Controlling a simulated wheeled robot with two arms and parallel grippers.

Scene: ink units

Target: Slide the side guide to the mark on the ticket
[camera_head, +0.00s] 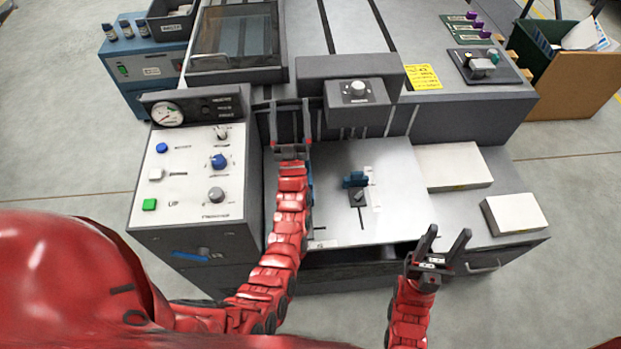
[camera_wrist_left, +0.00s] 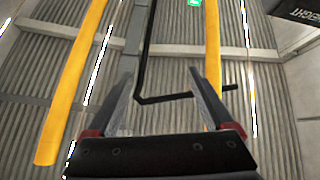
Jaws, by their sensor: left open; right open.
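The side guide (camera_head: 355,180) is a small blue block with a dark knob, standing on the pale feed board (camera_head: 400,170) in front of the machine. A dark slot runs below it, and a small white strip lies just to its right. The yellow ticket (camera_head: 423,77) lies on the machine's top at the back right; its writing is too small to read. My left gripper (camera_head: 289,122) is open and empty, raised left of the guide and near the control panel. My right gripper (camera_head: 443,248) is open and empty by the board's front edge, right of and nearer than the guide.
A control panel (camera_head: 190,188) with knobs, buttons and a gauge stands at left. Two white paper stacks (camera_head: 453,167) (camera_head: 514,213) lie right of the board. A knobbed housing (camera_head: 350,82) overhangs the board's back.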

